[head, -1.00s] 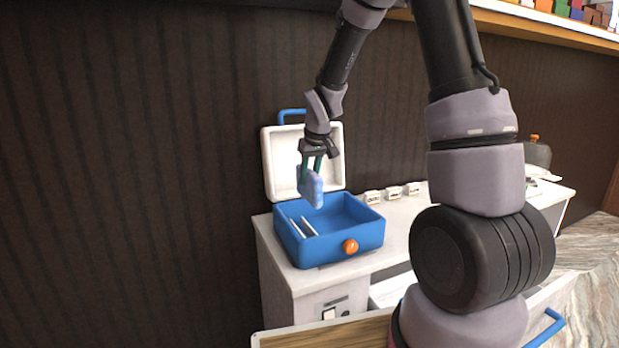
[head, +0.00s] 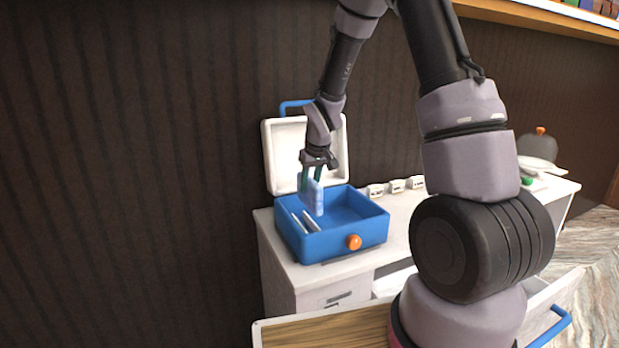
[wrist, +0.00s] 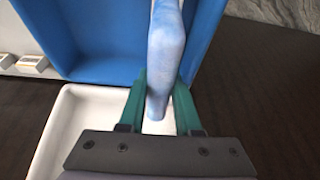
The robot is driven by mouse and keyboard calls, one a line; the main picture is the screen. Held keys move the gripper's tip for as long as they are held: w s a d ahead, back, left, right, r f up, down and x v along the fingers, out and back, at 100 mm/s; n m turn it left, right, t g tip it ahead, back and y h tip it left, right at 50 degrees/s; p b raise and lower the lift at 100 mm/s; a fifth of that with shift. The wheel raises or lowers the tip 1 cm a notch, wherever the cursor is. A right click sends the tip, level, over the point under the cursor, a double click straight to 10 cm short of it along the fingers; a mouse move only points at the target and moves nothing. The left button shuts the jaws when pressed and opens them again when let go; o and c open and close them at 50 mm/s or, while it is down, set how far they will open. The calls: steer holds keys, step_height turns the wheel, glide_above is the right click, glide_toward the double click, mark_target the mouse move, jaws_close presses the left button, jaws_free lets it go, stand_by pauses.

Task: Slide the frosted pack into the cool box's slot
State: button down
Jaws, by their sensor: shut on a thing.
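The blue cool box (head: 335,247) stands on the white counter with its white-lined lid (head: 283,158) open. The slot (head: 305,222), between thin white dividers, is at the left inside the box. My gripper (head: 312,178) is shut on the pale blue frosted pack (head: 315,197) and holds it upright, its lower part at the box opening near the dividers. In the wrist view the pack (wrist: 163,60) sits between the green fingers of my gripper (wrist: 160,100), with the blue box interior (wrist: 100,45) beyond. I cannot tell whether the pack's lower end is in the slot.
Several small white labelled blocks (head: 397,186) stand on the counter (head: 285,262) right of the box. An orange knob (head: 354,242) is on the box's front. An open drawer with a blue handle (head: 550,328) is at the lower right. A dark ribbed wall (head: 130,170) is behind.

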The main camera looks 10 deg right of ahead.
mark_target(315, 183)
steer(key=shift+f, duration=4.4)
steer(key=c, duration=0.5)
jaws_free()
steer(key=v, duration=1)
steer(key=shift+s+r, duration=0.15)
steer(key=shift+r, duration=0.2)
